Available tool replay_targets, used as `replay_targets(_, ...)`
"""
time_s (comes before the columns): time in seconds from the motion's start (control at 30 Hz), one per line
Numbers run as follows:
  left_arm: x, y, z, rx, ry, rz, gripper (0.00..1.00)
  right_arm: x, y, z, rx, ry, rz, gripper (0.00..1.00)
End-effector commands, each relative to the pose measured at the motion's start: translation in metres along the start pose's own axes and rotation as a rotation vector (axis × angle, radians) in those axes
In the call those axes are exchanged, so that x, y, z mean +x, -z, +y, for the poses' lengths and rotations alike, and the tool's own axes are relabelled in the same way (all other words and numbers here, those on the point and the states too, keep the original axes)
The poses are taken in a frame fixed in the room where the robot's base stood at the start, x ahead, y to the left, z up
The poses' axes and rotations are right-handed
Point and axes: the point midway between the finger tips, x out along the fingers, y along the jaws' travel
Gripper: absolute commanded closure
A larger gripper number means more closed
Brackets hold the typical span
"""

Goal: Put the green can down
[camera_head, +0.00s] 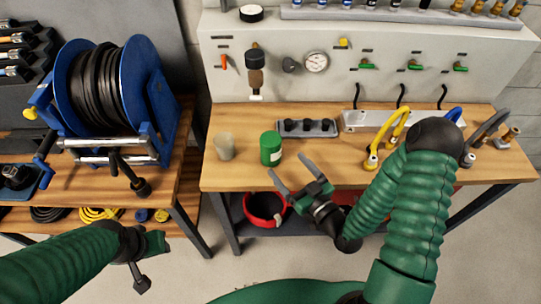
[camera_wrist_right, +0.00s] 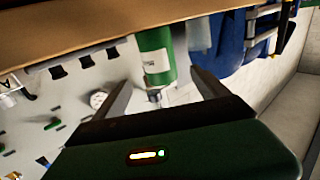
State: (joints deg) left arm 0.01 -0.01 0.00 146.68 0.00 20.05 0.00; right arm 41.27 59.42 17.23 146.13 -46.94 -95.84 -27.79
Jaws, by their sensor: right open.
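The green can (camera_head: 271,149) with a pale label stands upright on the wooden bench top. In the right wrist view the can (camera_wrist_right: 155,55) shows beyond the fingers, tilted by the camera's angle. My right gripper (camera_head: 293,178) is open and empty at the bench's front edge, just in front and right of the can, apart from it. In the right wrist view its two fingers (camera_wrist_right: 165,92) are spread wide. My left arm comes in at the lower left; its gripper (camera_head: 150,250) is partly seen, and its jaws cannot be made out.
A beige cup (camera_head: 224,146) stands left of the can. A dark tray (camera_head: 306,128) lies behind it to the right. Yellow (camera_head: 388,135) and blue hoses stand farther right. A red bucket (camera_head: 264,207) sits under the bench. A blue hose reel (camera_head: 105,95) stands at left.

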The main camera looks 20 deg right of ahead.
Motion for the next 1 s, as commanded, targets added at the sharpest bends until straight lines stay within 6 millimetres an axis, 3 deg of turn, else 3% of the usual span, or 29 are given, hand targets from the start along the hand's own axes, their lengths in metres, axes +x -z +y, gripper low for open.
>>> replay_targets(0.03, 0.024, -0.006, 0.000, 0.000, 0.000, 0.000, 0.64, 0.010, -0.012, 0.001, -0.008, 0.001, 0.005, 0.16)
replay_targets(0.1, 0.038, -0.009, 0.000, 0.000, 0.000, -0.001, 0.64, 0.023, -0.011, 0.000, -0.006, 0.001, 0.005, 0.16)
replay_targets(0.2, 0.023, -0.006, 0.000, 0.000, 0.000, -0.001, 0.64, 0.041, 0.001, -0.001, -0.001, 0.001, 0.000, 0.16)
replay_targets(0.37, 0.020, -0.005, 0.000, 0.000, 0.000, 0.001, 0.64, 0.058, 0.001, 0.000, 0.001, 0.000, -0.001, 0.16)
replay_targets(0.6, 0.015, -0.004, 0.000, 0.000, 0.000, 0.000, 0.64, 0.099, 0.000, -0.001, 0.001, 0.000, -0.001, 0.16)
replay_targets(0.87, 0.016, -0.004, 0.000, 0.000, 0.000, 0.000, 0.64, 0.103, -0.002, 0.000, 0.001, -0.001, -0.003, 0.16)
replay_targets(1.0, 0.016, -0.004, 0.000, 0.000, 0.000, 0.000, 0.64, 0.103, -0.002, 0.000, 0.000, -0.001, -0.003, 0.34)
